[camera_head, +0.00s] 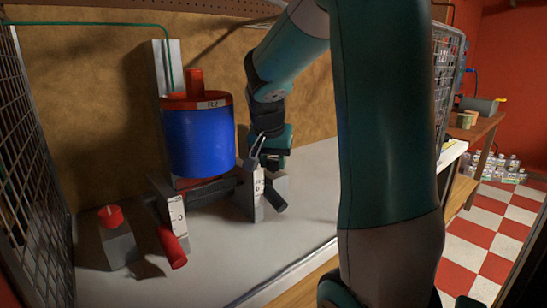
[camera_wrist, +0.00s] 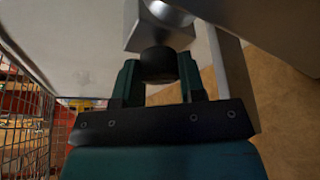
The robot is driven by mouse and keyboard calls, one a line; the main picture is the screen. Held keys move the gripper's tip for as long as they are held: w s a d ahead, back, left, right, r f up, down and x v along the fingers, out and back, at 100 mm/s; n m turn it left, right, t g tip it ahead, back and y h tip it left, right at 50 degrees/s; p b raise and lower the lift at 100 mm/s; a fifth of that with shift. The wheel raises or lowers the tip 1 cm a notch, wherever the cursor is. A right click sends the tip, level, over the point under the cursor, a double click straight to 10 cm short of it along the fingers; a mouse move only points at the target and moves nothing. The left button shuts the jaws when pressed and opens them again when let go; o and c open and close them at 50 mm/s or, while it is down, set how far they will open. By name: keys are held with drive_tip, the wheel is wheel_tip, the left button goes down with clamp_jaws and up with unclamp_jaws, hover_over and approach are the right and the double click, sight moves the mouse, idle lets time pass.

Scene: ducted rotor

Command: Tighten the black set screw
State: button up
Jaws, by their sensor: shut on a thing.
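The black set screw (camera_wrist: 158,66) shows in the wrist view as a dark round knob against a grey block (camera_wrist: 152,32). My gripper (camera_wrist: 159,80) has one finger on each side of it and is shut on it. In the head view my gripper (camera_head: 271,163) points down at the right-hand grey block (camera_head: 281,184). The screw head is hidden there behind the fingers.
A blue cylinder with a red top (camera_head: 199,140) stands left of my gripper. A red knob (camera_head: 110,215) tops a block at left. Wire mesh (camera_head: 40,170) borders the left side.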

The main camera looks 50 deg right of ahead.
idle(0.3)
drive_tip(key=o, duration=0.9)
drive_tip(key=shift+o, duration=0.2)
drive_tip(key=shift+r, duration=0.1)
drive_tip(key=p+v, duration=0.3)
drive_tip(key=v, duration=1.4)
drive_tip(key=shift+w+r, duration=0.15)
